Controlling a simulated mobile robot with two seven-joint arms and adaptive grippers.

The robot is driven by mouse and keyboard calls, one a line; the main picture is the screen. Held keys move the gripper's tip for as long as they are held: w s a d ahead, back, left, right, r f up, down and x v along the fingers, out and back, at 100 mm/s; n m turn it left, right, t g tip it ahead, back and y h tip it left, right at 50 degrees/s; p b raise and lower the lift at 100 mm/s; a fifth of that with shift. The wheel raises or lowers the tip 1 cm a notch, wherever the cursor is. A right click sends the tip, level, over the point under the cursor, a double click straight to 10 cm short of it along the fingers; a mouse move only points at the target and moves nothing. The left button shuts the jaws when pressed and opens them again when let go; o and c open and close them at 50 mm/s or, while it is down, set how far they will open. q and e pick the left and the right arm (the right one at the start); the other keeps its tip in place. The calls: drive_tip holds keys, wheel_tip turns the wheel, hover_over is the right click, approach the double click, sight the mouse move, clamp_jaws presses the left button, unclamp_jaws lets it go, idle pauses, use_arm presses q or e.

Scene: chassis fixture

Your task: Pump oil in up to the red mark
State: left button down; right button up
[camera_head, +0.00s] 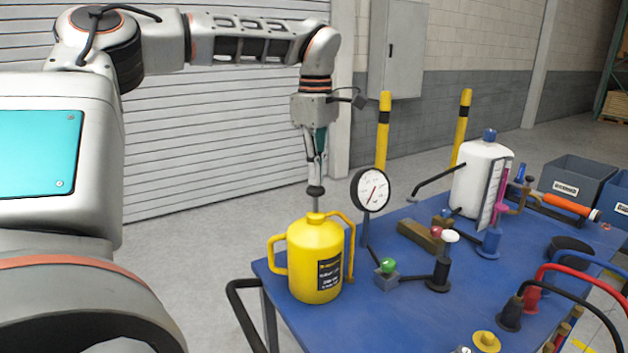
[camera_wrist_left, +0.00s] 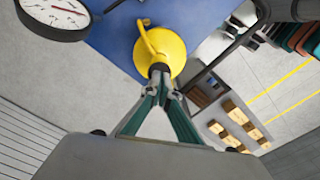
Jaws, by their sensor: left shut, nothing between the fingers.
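A yellow oil can (camera_head: 316,255) with side handles and a black label stands at the table's left end. A thin rod rises from its top to a black pump knob (camera_head: 316,191). My left gripper (camera_head: 316,180) points down at the knob with its fingers shut and nothing between them. In the left wrist view my left gripper (camera_wrist_left: 161,88) is right at the black knob (camera_wrist_left: 159,71), above the yellow can (camera_wrist_left: 165,45); I cannot tell whether they touch. A white tank (camera_head: 477,178) stands behind, with a scale plate (camera_head: 492,195) beside it. No red mark can be made out.
A round dial gauge (camera_head: 371,189) stands on a post close to the right of my gripper. The blue table (camera_head: 345,325) also carries a green button (camera_head: 387,265), several knobs and hoses.

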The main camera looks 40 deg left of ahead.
sight(315, 187)
use_arm(q)
drive_tip(key=shift+f, duration=0.2)
drive_tip(key=shift+f+b, duration=0.95)
drive_tip(key=shift+f, duration=0.9)
wheel_tip(315, 187, up, 4)
drive_tip(key=p, duration=0.4)
drive_tip(key=shift+f, duration=0.15)
drive_tip(key=shift+f+b, duration=0.8)
drive_tip(key=shift+f, duration=1)
wheel_tip(315, 187, up, 4)
drive_tip(key=p, duration=0.4)
drive_tip(key=shift+p, duration=0.3)
drive_tip(key=shift+f, duration=0.1)
